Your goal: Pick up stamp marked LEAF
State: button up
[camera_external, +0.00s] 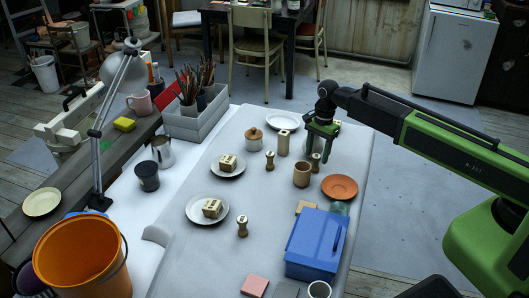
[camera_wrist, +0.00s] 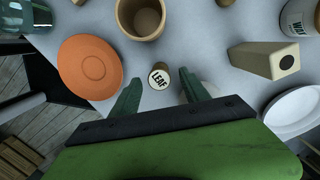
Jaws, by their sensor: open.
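The stamp marked LEAF (camera_wrist: 159,80) stands upright on the table, its round pale top with black letters facing up in the wrist view. In the external view it is the small tan stamp (camera_external: 316,162) just below my gripper (camera_external: 319,151). My gripper is open and empty, its green fingers pointing down over the stamp. In the wrist view the stamp shows between the two fingertips. How far the tips are above it I cannot tell. Two similar stamps (camera_external: 269,160) (camera_external: 242,226) stand further left; their marks are not readable.
A tan cup (camera_wrist: 141,16) and an orange saucer (camera_wrist: 90,67) stand close to the stamp. A blue box (camera_external: 315,245) stands nearer the front.

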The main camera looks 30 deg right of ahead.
aim_at(317, 155)
jog(key=f+b, duration=0.1)
jog(key=f, duration=0.1)
jog(key=f+b, duration=0.2)
jog(key=shift+s+a+f, duration=0.1)
jog(key=shift+a+f, duration=0.1)
jog(key=shift+f, duration=0.1)
jog(key=shift+r, duration=0.2)
jog(key=shift+c, duration=0.4)
grip_shut()
